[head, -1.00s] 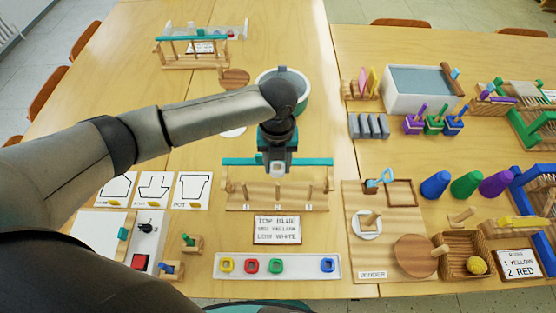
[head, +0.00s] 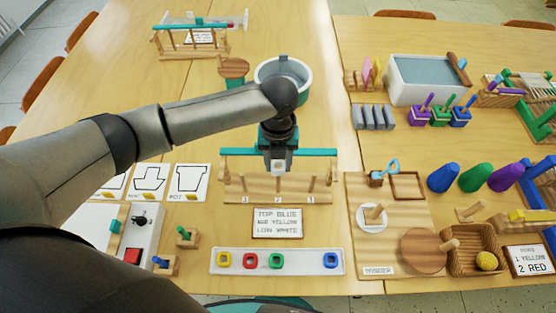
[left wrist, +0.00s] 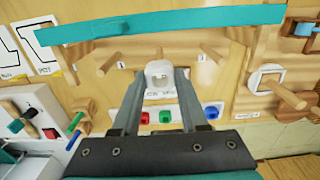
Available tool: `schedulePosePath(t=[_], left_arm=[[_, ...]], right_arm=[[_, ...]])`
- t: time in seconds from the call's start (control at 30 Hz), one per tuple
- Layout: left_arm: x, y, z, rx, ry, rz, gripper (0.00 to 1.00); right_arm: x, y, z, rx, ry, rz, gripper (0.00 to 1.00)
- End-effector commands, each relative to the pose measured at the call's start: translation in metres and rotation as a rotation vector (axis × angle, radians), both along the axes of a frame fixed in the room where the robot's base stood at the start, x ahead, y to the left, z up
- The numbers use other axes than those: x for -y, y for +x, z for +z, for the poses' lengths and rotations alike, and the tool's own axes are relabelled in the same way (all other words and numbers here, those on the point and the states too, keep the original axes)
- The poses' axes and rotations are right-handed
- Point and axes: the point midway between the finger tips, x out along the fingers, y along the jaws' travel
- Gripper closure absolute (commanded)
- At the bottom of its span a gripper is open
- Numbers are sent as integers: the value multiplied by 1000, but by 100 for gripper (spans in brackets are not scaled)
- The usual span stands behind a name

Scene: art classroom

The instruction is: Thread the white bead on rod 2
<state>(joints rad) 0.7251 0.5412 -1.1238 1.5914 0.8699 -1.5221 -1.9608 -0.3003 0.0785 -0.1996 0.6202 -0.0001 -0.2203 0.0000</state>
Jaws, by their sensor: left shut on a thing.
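My left gripper (head: 278,164) is shut on the white bead (head: 278,168), just in front of the teal bar (head: 237,152) of the wooden rod stand (head: 262,195). The left wrist view shows the white bead (left wrist: 160,75) between the fingertips (left wrist: 160,88). The stand has three wooden rods, and rod 2 (head: 278,186) is the middle one. In both views the bead lines up with rod 2 and covers part of it. Whether bead and rod touch cannot be told. My right gripper is not in view.
A sign (head: 277,223) lies in front of the stand. A white tray (head: 300,266) holds yellow, red, green and blue beads. A white-rimmed tub (head: 263,70) stands behind the stand. A wooden board (head: 385,185) lies to the right.

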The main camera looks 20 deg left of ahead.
Motion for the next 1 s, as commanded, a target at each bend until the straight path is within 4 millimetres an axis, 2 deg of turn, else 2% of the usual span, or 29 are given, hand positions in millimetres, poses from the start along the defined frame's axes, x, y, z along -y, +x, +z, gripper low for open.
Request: schedulePosePath(t=[1.0], left_arm=[[0, -1, -3, 0, 1, -1, 100]], right_arm=[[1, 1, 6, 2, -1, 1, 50]])
